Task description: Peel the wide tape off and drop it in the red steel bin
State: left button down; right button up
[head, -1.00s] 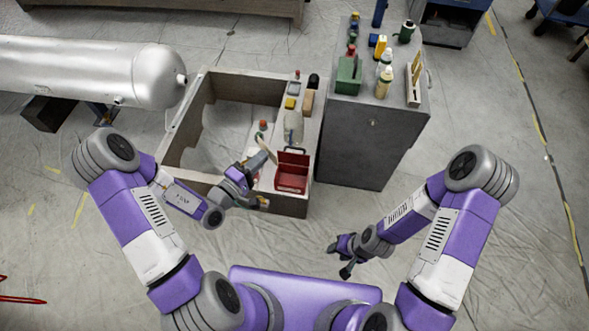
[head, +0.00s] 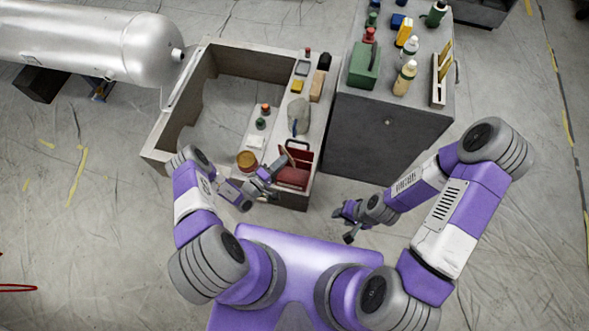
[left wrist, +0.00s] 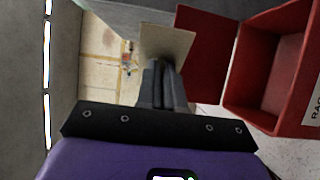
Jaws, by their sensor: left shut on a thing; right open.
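The red steel bin (head: 293,178) stands on the near end of the shelf with its lid up. The left wrist view shows the open bin (left wrist: 268,95) at the right and its raised lid (left wrist: 207,50) left of it. My left gripper (head: 270,184) is just left of the bin in the head view. In the left wrist view its fingers (left wrist: 163,75) are shut on the wide tape (left wrist: 167,43), a flat beige piece, beside the lid and not over the opening. I cannot make out the tape clearly in the head view. My right gripper (head: 343,224) is open and empty, right of the bin.
The shelf holds a jar (head: 247,161), a clear bottle (head: 298,112), a yellow block (head: 297,87) and other small items. A silver tank (head: 90,45) lies at the upper left.

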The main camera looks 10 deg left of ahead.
pick_arm(q)
notch_tip(320, 180, down, 7)
jog(key=b, duration=0.5)
jog(key=shift+d+r+b, duration=0.15)
jog(key=shift+b, duration=0.2)
jog(key=c, duration=1.2)
grip_release()
jog(key=shift+s, duration=0.1)
jog(key=p+v, duration=0.2)
jog(key=v, duration=0.5)
jog(key=shift+s, duration=0.25)
